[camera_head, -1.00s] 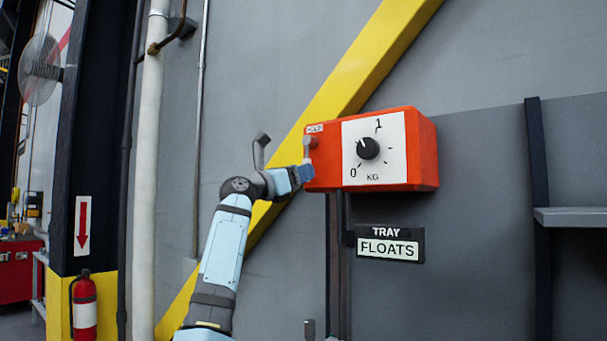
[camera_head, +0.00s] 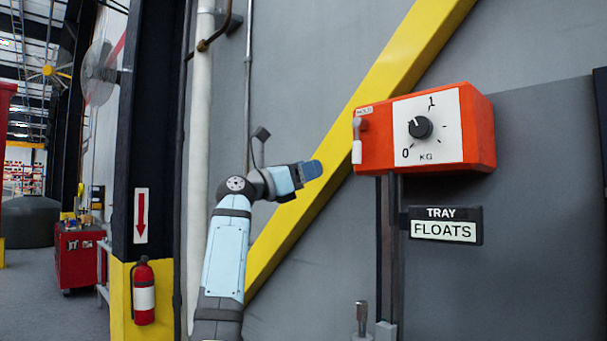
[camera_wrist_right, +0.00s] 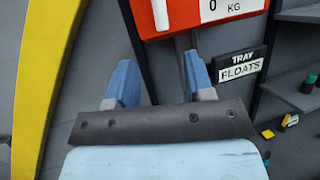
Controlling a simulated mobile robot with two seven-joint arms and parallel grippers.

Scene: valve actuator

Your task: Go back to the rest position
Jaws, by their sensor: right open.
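My right gripper (camera_head: 314,170) is held out in front of the wall, left of the orange box (camera_head: 375,150), with a gap between them. In the right wrist view its two blue fingers (camera_wrist_right: 162,80) are spread apart with nothing between them. The orange box carries a white dial plate with a black knob (camera_head: 420,127) pointing up and slightly left, between 0 and 1 KG. A pale lever (camera_head: 357,146) hangs down at the box's left side under a HOLD label. It also shows in the right wrist view (camera_wrist_right: 160,14), beyond the fingers. My left gripper is out of view.
A TRAY FLOATS sign (camera_head: 446,225) sits below the box beside a dark post (camera_head: 391,240). A yellow diagonal beam (camera_head: 400,60) crosses the wall behind my arm. A fire extinguisher (camera_head: 144,290) is at left. Grey shelves (camera_wrist_right: 295,98) show at the wrist view's right.

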